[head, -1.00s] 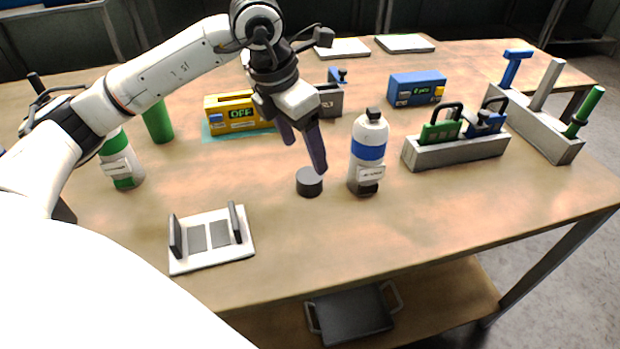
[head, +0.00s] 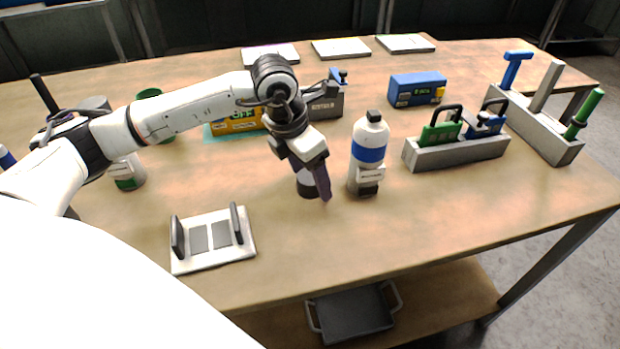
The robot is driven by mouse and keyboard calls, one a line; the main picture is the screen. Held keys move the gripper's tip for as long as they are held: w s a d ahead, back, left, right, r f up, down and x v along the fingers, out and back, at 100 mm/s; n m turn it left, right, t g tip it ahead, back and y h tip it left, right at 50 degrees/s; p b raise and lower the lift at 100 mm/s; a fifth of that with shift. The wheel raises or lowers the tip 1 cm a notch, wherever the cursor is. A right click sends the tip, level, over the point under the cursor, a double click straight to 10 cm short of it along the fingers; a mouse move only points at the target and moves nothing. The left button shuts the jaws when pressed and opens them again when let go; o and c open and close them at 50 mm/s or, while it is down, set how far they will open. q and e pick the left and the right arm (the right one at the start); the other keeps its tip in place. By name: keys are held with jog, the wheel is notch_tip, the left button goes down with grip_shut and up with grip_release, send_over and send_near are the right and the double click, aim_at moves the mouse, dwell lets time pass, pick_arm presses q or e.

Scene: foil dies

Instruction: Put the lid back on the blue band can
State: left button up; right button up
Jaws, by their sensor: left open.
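The blue band can (head: 369,150) is a white bottle-shaped can with a blue band and a narrow dark top piece. It stands upright right of the table's middle. A short dark grey round lid (head: 306,190) lies on the table just left of it, apart from the can. My left gripper (head: 313,187) is open and low over the lid, pointing down. One dark finger is at the lid's right front side, between lid and can. The other finger and much of the lid are hidden behind the gripper. My right gripper is not in view.
A white stand with dark uprights (head: 212,241) is at the front left. A grey holder with green and blue padlocks (head: 456,150) is right of the can. A yellow box (head: 226,125) and a blue box (head: 417,90) stand behind. The front right tabletop is clear.

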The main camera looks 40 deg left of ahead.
aim_at(310, 176)
pick_arm(q)
jog(key=shift+f, duration=0.3)
jog(key=c, duration=1.1)
jog(key=shift+r, duration=0.1)
notch_tip(310, 176, up, 10)
jog(key=shift+f+b, duration=0.1)
jog(key=shift+b, duration=0.2)
